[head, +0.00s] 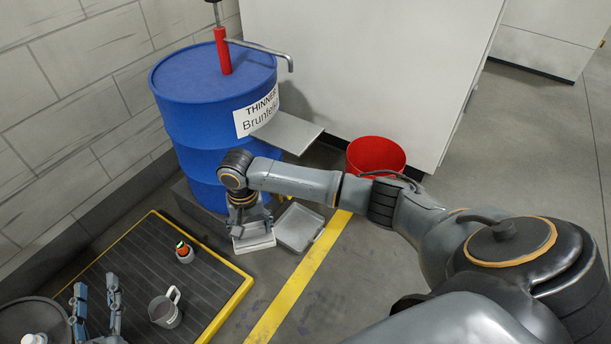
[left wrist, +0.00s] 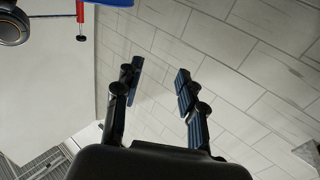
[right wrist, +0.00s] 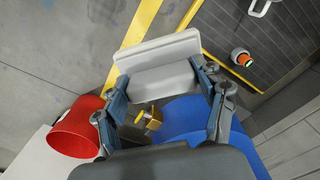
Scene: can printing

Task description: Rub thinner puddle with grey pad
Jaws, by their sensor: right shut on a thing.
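My right gripper (head: 251,226) is shut on a light grey pad (head: 255,242) and holds it in front of the blue drum, left of the yellow floor line. In the right wrist view the grey pad (right wrist: 155,82) sits between the fingers of the right gripper (right wrist: 160,85). I cannot make out a clear thinner puddle; faint dark stains (head: 272,302) show on the floor by the yellow line. My left gripper (head: 97,292) is open and empty at the lower left, and its spread fingers also show in the left wrist view (left wrist: 158,75).
A blue thinner drum (head: 185,115) with a shelf (head: 290,131) stands by the wall. A grey tray (head: 300,228) lies beside the pad. A red bucket (head: 377,157) stands behind. A yellow-edged black mat (head: 135,260) bears a grey jug (head: 164,311) and a small orange-topped container (head: 184,253).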

